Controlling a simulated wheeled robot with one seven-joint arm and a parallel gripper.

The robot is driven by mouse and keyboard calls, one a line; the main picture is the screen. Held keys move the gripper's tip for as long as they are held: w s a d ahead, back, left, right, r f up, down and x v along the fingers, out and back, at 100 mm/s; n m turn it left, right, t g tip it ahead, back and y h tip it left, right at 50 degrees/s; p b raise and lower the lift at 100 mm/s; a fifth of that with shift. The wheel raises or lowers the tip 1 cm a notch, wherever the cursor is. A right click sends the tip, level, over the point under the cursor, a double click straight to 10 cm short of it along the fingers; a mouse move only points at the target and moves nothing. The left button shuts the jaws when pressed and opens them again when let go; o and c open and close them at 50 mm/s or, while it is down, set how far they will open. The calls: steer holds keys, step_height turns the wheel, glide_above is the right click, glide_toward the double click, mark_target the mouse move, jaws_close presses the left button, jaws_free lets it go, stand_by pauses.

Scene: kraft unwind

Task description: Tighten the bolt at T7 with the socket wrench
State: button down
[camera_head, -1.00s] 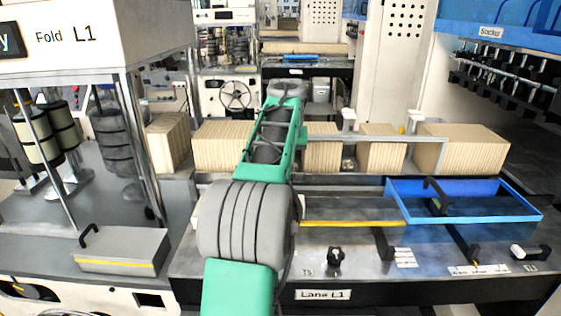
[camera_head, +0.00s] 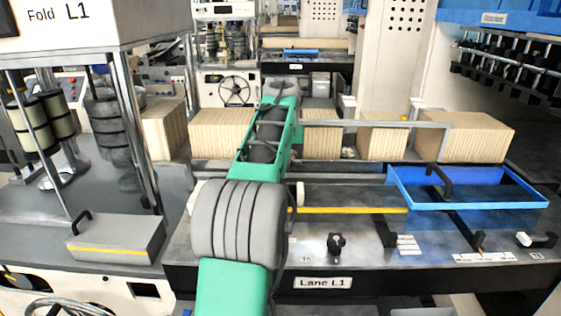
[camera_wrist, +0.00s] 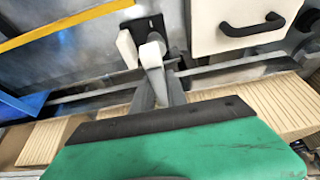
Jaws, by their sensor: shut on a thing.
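My gripper (camera_wrist: 158,92) reaches out past its green body in the wrist view, with grey fingers shut on a pale, lever-like thing (camera_wrist: 151,55). This thing's far end lies over a small black square fitting (camera_wrist: 149,27); I cannot tell whether they touch. I cannot make out whether it is the socket wrench. In the head view my arm hides the gripper. The T7 label and its bolt cannot be made out. A black knob-like fitting (camera_head: 336,245) stands on the deck near a small label beside my arm.
A blue tray (camera_head: 470,207) lies right of my arm, with a yellow-edged strip (camera_head: 350,210) between. A grey box with a black handle (camera_head: 115,242) stands left. Tan stacks (camera_head: 478,143) line the back. A white box with a black handle (camera_wrist: 235,35) is close beside my gripper.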

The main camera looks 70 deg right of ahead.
steer(key=shift+a, duration=0.1)
stand_by(0.5)
steer(key=shift+f, duration=0.7)
stand_by(1.3)
steer(key=shift+f+m+b, duration=0.1)
steer(key=shift+m+b, duration=0.2)
steer(key=shift+w+r+m+g, duration=0.1)
steer(key=shift+r+m+g, duration=0.15)
steer(key=shift+m, duration=0.25)
steer(key=shift+f+m+p, duration=0.1)
steer(key=shift+m+p, duration=0.2)
steer(key=shift+f, duration=0.1)
